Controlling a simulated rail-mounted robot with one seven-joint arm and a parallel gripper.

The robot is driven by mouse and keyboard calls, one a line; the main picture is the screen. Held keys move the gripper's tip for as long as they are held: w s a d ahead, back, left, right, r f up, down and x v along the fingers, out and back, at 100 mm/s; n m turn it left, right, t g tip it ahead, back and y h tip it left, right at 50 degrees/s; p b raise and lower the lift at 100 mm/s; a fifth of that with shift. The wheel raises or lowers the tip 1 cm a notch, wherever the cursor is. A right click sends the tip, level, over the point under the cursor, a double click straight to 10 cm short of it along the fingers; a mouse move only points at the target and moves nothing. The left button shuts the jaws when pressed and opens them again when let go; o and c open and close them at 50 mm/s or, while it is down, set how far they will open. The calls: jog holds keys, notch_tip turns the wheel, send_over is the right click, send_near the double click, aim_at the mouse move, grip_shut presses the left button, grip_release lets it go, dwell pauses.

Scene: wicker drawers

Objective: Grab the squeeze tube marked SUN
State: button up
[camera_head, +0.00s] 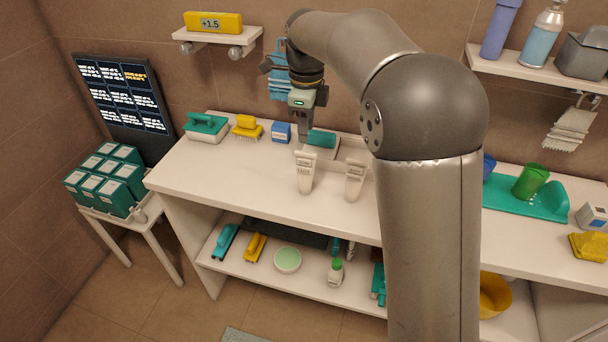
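Two white squeeze tubes stand upright on the white counter (230,172), a left one (305,174) and a right one (355,180). Each has grey print too small to read, so I cannot tell which one is marked SUN. My gripper (303,128) points down behind the left tube, above the rear of the counter. It is apart from both tubes. Its fingers are seen edge-on, so I cannot tell whether they are open or shut. My arm hides the counter to the right of the right tube.
A grey holder with a teal top (321,143) stands close to my gripper. A blue box (281,132), a yellow brush (247,127) and a teal-lidded container (206,127) stand left. The counter's front left is clear. A shelf (217,36) hangs above.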

aim_at(306, 152)
notch_tip(306, 152, down, 3)
jog(key=shift+f, duration=0.1)
jog(key=shift+s+f+p, duration=0.15)
jog(key=shift+f+p, duration=0.05)
jog(key=shift+f, duration=1.1)
jog(key=shift+s+f+p, duration=0.1)
jog(key=shift+f+p, duration=0.05)
jog(key=shift+f, duration=1.15)
grip_shut()
